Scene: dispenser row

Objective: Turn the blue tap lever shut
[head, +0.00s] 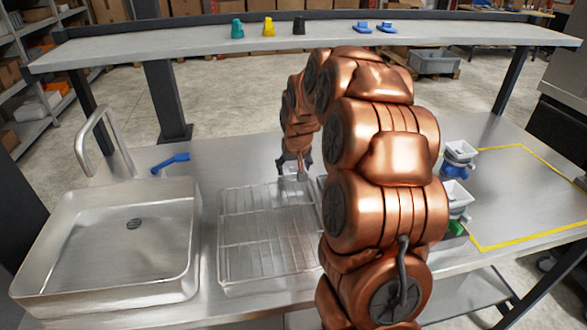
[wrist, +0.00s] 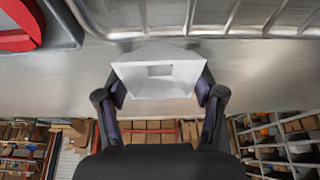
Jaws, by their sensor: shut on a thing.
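The blue tap lever (head: 170,162) lies beside the base of the curved metal tap (head: 97,140), behind the sink (head: 110,245). My gripper (head: 298,168) is well to the right of the lever, at the back edge of the wire rack, partly hidden by my arm. In the wrist view my gripper (wrist: 160,95) is shut on a white square-topped funnel (wrist: 158,76) with a rectangular opening. The funnel's underside is hidden. The gripper does not touch the lever.
A wire rack (head: 240,235) lies right of the sink. Two white-topped dispensers (head: 459,152) stand right of my arm, near a yellow-outlined area (head: 535,231). A raised shelf (head: 200,46) carries small coloured pieces. A red part (wrist: 18,30) shows in the wrist view.

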